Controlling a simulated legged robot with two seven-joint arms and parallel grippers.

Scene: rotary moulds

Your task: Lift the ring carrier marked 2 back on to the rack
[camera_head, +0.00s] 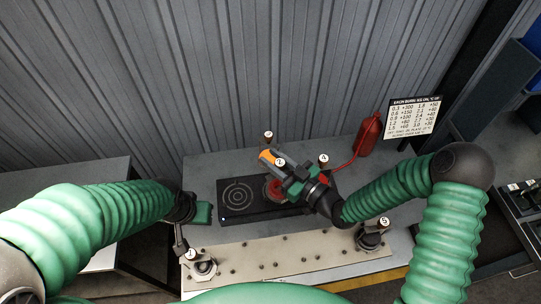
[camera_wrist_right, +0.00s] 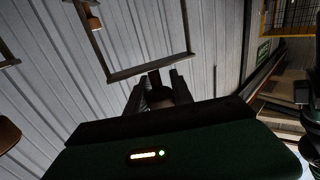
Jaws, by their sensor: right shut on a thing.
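My right gripper (camera_head: 292,180) reaches over the black hotplate (camera_head: 238,210) in the head view and is shut on a small handle with a tag (camera_head: 280,162) that seems to read 2, most likely the ring carrier's. In the right wrist view the fingers (camera_wrist_right: 160,95) close around a dark rounded piece. The gripper hides most of the carrier. An orange and grey piece (camera_head: 267,158) shows just beyond the fingers. My left gripper (camera_head: 202,212) is at the hotplate's left side; its fingers are not clear. I cannot single out the rack with certainty.
A pale drilled plate (camera_head: 290,258) lies in front, with tagged posts near its left end (camera_head: 203,268) and right end (camera_head: 371,238). The hotplate has a red patch (camera_head: 274,191) beside my right gripper. A red bottle (camera_head: 369,134) and a number board (camera_head: 413,117) stand at the right.

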